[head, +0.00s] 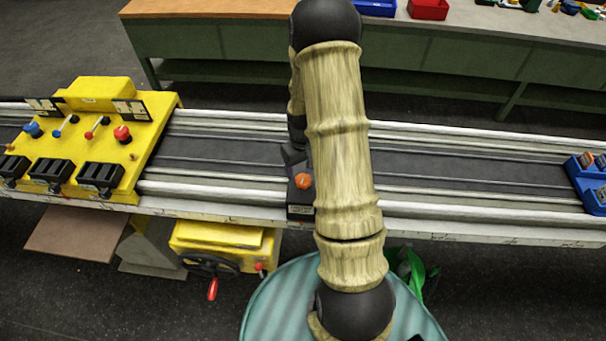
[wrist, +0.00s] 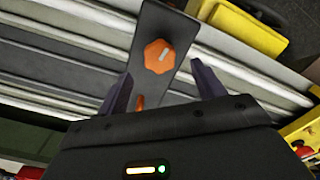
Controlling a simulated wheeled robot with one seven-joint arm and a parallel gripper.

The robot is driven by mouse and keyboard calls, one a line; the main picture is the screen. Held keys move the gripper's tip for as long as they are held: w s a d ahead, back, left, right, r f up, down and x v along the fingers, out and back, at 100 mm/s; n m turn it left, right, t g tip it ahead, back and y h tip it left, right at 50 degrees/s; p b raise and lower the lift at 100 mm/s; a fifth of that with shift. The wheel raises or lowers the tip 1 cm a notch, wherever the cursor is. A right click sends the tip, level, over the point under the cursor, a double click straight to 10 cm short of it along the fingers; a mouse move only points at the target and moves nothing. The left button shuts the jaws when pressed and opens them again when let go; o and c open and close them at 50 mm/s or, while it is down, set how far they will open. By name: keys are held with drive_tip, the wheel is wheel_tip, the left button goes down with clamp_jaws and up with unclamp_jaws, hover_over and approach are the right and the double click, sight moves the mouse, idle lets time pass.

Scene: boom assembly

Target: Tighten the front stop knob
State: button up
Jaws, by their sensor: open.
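The front stop knob is an orange lobed knob with a pale mark on its top; it shows in the head view (head: 304,181) and in the wrist view (wrist: 159,56). It sits on a dark stop block (head: 301,205) on the front rail. My gripper (wrist: 160,80) is open, with one dark finger on each side below the knob in the wrist view. The fingers look apart from the knob and hold nothing. A second, smaller orange part (wrist: 139,101) shows between the fingers, partly hidden by the gripper body. In the head view my arm hides most of the gripper.
A long dark track with pale rails (head: 230,160) runs left to right. A yellow control box (head: 85,140) stands at the left and a blue block (head: 588,182) at the far right. A yellow unit with a handwheel (head: 215,250) hangs below the front edge.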

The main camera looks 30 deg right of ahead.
sight(303, 179)
drive_tip(key=shift+f+p, duration=0.65)
drive_tip(key=shift+f, duration=2)
drive_tip(key=c, duration=1)
